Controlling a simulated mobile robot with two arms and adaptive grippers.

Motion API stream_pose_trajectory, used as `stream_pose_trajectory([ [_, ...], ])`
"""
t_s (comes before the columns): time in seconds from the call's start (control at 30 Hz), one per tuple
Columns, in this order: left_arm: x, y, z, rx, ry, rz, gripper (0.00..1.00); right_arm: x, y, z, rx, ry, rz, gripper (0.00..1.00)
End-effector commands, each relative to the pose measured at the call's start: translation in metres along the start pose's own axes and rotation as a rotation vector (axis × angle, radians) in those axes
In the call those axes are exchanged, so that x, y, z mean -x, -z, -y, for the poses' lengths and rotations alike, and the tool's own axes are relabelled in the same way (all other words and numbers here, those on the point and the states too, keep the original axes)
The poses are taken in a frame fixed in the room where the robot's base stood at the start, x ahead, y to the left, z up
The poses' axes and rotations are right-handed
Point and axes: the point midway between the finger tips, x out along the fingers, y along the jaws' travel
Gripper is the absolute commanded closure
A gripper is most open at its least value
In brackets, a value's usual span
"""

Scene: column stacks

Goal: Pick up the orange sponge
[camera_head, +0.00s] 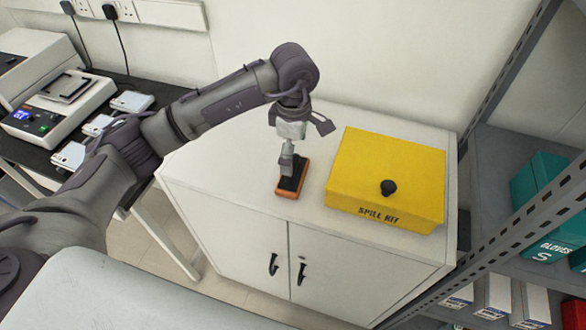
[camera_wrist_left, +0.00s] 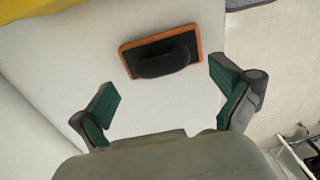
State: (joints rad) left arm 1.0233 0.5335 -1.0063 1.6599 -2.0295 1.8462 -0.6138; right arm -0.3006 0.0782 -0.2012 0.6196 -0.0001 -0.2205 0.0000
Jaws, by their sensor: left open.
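The orange sponge (camera_head: 288,187) is a flat orange block with a black grip on top. It lies on the white cabinet top, left of the yellow box. In the left wrist view, the sponge (camera_wrist_left: 162,57) lies ahead, across the gap between my fingers and nearer the right finger. My left gripper (camera_head: 293,150) is above the sponge in the head view and partly covers its far end. It is open, with its two green-padded fingers (camera_wrist_left: 163,78) spread wide and nothing between them. My right gripper is not in view.
A yellow spill kit box (camera_head: 385,170) with a black knob stands on the cabinet (camera_head: 230,160), close right of the sponge. A metal shelf (camera_head: 500,95) with glove boxes rises at the right. A dark bench with a scale (camera_head: 60,105) is at the left.

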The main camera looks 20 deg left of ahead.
Motion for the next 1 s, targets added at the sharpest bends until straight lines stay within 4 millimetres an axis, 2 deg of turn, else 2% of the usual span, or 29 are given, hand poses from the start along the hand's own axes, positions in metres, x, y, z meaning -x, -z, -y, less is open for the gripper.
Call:
stream_pose_trajectory([
  [0.07, -0.01, 0.001, 0.003, 0.001, 0.007, -0.001, 0.0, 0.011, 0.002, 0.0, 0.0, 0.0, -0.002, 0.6],
  [0.2, -0.028, 0.001, 0.002, 0.002, 0.001, 0.001, 0.0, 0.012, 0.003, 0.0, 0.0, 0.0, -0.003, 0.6],
  [0.47, -0.033, 0.001, 0.001, 0.001, 0.0, 0.001, 0.0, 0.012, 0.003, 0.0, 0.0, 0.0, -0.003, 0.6],
  [0.57, -0.033, 0.001, 0.001, 0.001, 0.0, 0.001, 0.13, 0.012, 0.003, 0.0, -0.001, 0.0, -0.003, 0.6],
  [0.83, -0.032, 0.001, 0.001, 0.001, -0.001, 0.001, 0.58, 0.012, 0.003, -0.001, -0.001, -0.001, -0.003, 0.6],
  [0.87, -0.032, 0.001, 0.001, 0.001, -0.001, 0.001, 0.61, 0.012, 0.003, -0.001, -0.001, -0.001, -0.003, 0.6],
  [1.0, -0.032, 0.001, 0.001, 0.001, -0.001, 0.001, 0.61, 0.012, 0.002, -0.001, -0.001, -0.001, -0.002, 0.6],
])
